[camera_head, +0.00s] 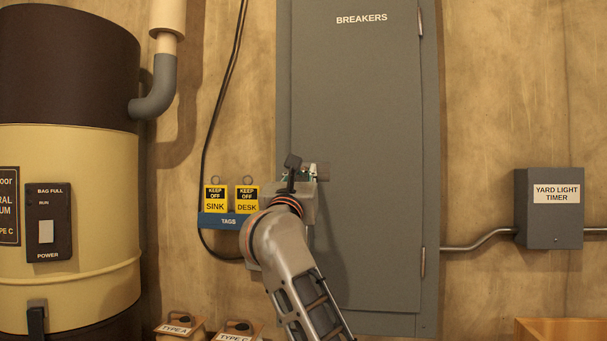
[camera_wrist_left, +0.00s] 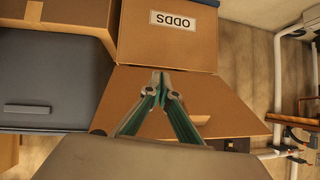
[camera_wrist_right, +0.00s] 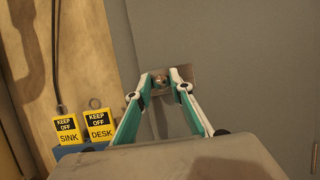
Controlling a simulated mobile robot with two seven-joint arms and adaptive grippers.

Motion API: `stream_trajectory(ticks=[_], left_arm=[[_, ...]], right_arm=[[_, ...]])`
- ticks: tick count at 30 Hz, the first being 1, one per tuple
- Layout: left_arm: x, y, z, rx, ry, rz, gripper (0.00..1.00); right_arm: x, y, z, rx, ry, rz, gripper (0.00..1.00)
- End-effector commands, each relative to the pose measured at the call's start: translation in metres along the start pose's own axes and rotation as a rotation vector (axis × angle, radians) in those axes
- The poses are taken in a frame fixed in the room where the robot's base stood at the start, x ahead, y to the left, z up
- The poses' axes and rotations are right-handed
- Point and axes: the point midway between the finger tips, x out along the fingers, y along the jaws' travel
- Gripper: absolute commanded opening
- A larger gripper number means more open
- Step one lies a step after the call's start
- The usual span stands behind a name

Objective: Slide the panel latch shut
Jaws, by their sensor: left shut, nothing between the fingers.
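The panel latch is a small metal plate with a round knob (camera_wrist_right: 161,82) on the grey breaker panel door (camera_head: 358,110), near its left edge. In the head view my right gripper (camera_head: 303,172) covers most of the latch. In the right wrist view my right gripper (camera_wrist_right: 162,84) has its fingertips apart, one on each side of the knob. A small gap seems to show, though contact is hard to judge. How far the latch is slid cannot be told. My left gripper (camera_wrist_left: 160,76) is shut and empty, in front of cardboard boxes, away from the panel.
Yellow SINK and DESK tags (camera_head: 230,199) hang on a blue rack just left of my right gripper. A yard light timer box (camera_head: 555,208) is at right, a large drum (camera_head: 70,165) at left. An ODDS box (camera_wrist_left: 168,38) is near my left gripper.

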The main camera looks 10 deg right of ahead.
Motion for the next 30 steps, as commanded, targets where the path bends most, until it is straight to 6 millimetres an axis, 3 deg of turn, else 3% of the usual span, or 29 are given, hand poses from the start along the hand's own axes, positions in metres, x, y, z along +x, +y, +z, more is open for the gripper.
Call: stream_trajectory(ticks=[14, 30], left_arm=[[-0.001, 0.001, 0.004, 0.001, -0.006, 0.001, 0.0], [-0.001, 0.0, 0.002, 0.0, -0.004, 0.0, 0.0]], right_arm=[[0.002, 0.0, 0.007, 0.001, -0.001, -0.001, 0.33], [0.035, 0.001, 0.086, 0.002, -0.001, 0.001, 0.33]])
